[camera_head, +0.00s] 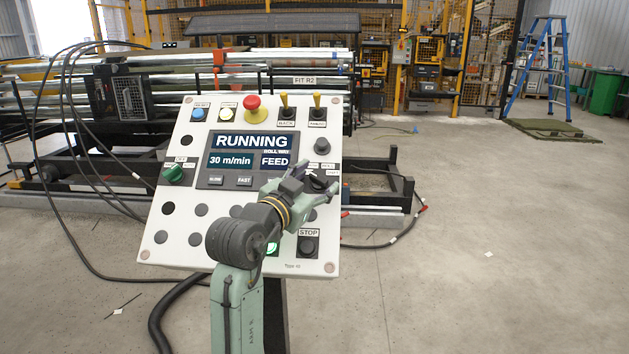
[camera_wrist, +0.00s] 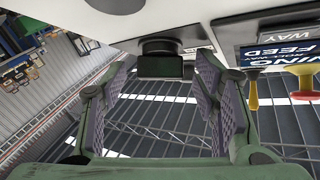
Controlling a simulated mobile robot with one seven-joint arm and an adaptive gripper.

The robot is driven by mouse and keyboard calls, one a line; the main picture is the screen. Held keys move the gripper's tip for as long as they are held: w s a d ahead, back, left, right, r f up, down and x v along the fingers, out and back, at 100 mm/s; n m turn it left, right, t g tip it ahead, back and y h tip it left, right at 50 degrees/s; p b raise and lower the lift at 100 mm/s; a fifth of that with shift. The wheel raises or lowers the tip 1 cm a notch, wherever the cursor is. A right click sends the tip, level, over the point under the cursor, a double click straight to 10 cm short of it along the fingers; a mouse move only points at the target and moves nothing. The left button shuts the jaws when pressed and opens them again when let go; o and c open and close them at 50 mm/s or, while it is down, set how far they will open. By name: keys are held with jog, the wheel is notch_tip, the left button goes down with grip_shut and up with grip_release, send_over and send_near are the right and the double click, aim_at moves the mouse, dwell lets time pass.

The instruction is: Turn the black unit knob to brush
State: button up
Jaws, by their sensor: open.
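The black unit knob (camera_head: 317,181) is on the right side of the white sloping control panel, with small labels around it that are too small to read surely. My gripper (camera_head: 303,175) is at the knob from the left and partly covers it. In the wrist view a dark knob (camera_wrist: 160,64), which looks like the same one, shows between my two open fingers (camera_wrist: 162,88) with purple pads. Gaps show on both sides, and I see no clear contact. Which label the knob points to I cannot tell.
The panel (camera_head: 165,225) carries a display (camera_head: 250,152) reading RUNNING and FEED, a red mushroom button (camera_head: 251,107), two yellow toggles (camera_head: 285,103), a green knob (camera_head: 173,174) and a STOP button (camera_head: 308,246). A roller machine (camera_head: 120,85) stands behind. The floor at right is open.

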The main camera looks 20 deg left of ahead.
jog(key=shift+c, duration=0.2)
jog(key=c, duration=1.1)
jog(key=shift+a+m, duration=0.1)
jog(key=shift+m, duration=0.2)
jog(key=m+g+h, duration=0.2)
jog(key=m+h, duration=0.1)
jog(key=m+g+h, duration=0.1)
jog(key=m, duration=0.1)
jog(key=shift+a+r, duration=0.2)
jog(key=shift+r, duration=0.05)
jog(key=shift+w+a+m+g+h+p, duration=0.1)
jog(key=shift+m+g+h+p, duration=0.2)
jog(key=shift+m+g+h, duration=0.45)
jog(key=shift+w+m+g+h+p, duration=0.1)
jog(key=shift+m+g+h+p, duration=0.15)
jog(key=shift+m+g, duration=0.55)
jog(key=shift+m, duration=0.45)
jog(key=o, duration=1.1)
